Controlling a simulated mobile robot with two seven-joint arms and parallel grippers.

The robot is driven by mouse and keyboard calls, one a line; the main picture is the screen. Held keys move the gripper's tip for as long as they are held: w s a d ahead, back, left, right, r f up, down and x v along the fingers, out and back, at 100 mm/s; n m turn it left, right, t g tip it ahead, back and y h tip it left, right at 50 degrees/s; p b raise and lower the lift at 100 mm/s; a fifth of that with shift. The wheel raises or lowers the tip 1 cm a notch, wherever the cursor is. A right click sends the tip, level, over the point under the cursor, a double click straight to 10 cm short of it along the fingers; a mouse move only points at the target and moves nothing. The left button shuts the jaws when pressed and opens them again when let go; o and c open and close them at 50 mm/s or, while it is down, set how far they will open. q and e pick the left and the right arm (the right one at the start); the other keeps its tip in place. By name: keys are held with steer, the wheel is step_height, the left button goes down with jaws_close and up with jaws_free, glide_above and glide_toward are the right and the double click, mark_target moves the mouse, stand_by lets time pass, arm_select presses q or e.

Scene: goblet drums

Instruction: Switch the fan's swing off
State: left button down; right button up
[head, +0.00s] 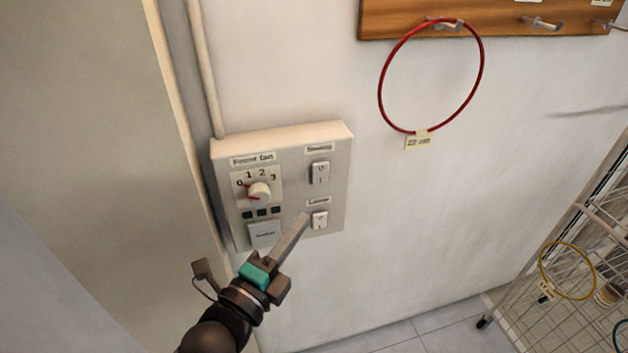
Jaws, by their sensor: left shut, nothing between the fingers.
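A pale control panel (290,190) is fixed to the wall left of centre. Its upper right switch (320,173) is a small white rocker under a blurred label that seems to read Swing; I cannot tell which side is pressed. A similar rocker switch (319,220) sits below it, under a label that looks like Lamp. Contact cannot be told. My right gripper is out of view.
A pipe (206,70) runs down to the panel's top left. A red hoop (381,92) hangs from a wooden hook rail (400,13) at upper right. A wire rack (560,270) with a yellow ring (541,262) stands at right. The wall between is clear.

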mark_target(323, 169)
arm_select(q)
steer(key=shift+w+d+r, duration=0.2)
steer(key=shift+w+d, duration=0.2)
steer(key=shift+w, duration=1.4)
steer(key=shift+w+d+r, duration=0.15)
steer(key=shift+w+d, duration=0.25)
steer(key=shift+w, duration=1.35)
steer(key=shift+w+d+r, duration=0.2)
steer(key=shift+w+d, duration=0.2)
steer(key=shift+w, duration=1.4)
steer(key=shift+w+a+r+g+p, duration=0.1)
steer(key=shift+w+r+g+p, duration=0.25)
steer(key=shift+p, duration=0.85)
steer(key=shift+s+f, duration=0.1)
steer(key=shift+f, duration=0.1)
